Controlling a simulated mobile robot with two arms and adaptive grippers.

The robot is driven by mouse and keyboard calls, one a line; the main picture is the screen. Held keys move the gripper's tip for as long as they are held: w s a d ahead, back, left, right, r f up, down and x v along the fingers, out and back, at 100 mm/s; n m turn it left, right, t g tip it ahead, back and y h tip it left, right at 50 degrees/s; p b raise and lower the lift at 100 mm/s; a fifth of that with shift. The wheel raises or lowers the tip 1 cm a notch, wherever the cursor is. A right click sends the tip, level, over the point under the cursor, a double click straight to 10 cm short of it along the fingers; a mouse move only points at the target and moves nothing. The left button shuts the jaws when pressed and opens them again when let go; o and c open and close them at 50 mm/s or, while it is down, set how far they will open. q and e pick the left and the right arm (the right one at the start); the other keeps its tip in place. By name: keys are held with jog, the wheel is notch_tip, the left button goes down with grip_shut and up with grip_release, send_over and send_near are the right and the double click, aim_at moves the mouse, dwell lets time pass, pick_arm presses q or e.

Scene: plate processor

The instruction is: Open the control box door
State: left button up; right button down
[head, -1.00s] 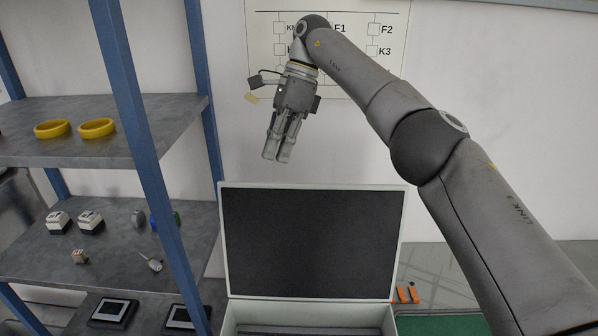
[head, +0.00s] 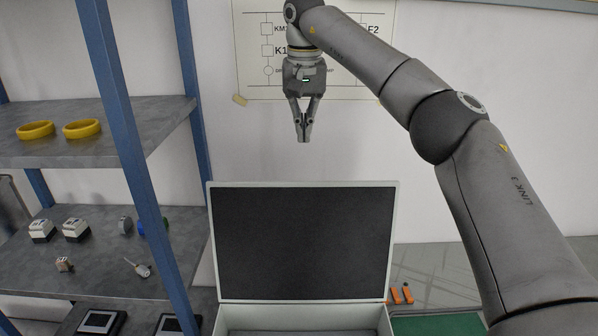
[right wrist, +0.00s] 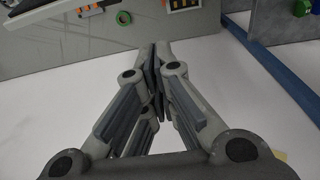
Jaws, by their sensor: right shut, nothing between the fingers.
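The control box (head: 213,240) stands at the bottom middle of the head view. Its door (head: 302,245), a dark panel in a pale frame, stands raised at the back, and the box's inside shows below it at the picture's lower edge. My right gripper (head: 304,138) hangs above the door's top edge, in front of the wall, apart from the box. Its fingers point down and meet at the tips, with nothing between them. The right wrist view also shows the closed fingers (right wrist: 157,50). My left gripper is not in view.
A blue-framed shelf (head: 130,130) on the left holds yellow rings (head: 82,128), small switches (head: 76,229) and dark-screened panels (head: 98,321). Orange parts (head: 407,294) and a green mat (head: 440,325) lie right of the box. A paper chart (head: 267,60) hangs behind my arm.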

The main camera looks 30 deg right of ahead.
notch_tip(320, 180, down, 10)
jog(key=p, duration=0.2)
jog(key=shift+s+a+r+p, duration=0.2)
jog(key=shift+s+p, duration=0.1)
jog(key=shift+s, duration=0.15)
jog(key=shift+s+a+r+p, duration=0.2)
jog(key=shift+s+a+p, duration=0.05)
jog(key=shift+s, duration=0.2)
jog(key=shift+s+a+r+p, duration=0.2)
jog(key=shift+s+p, duration=0.1)
jog(key=shift+s, duration=0.15)
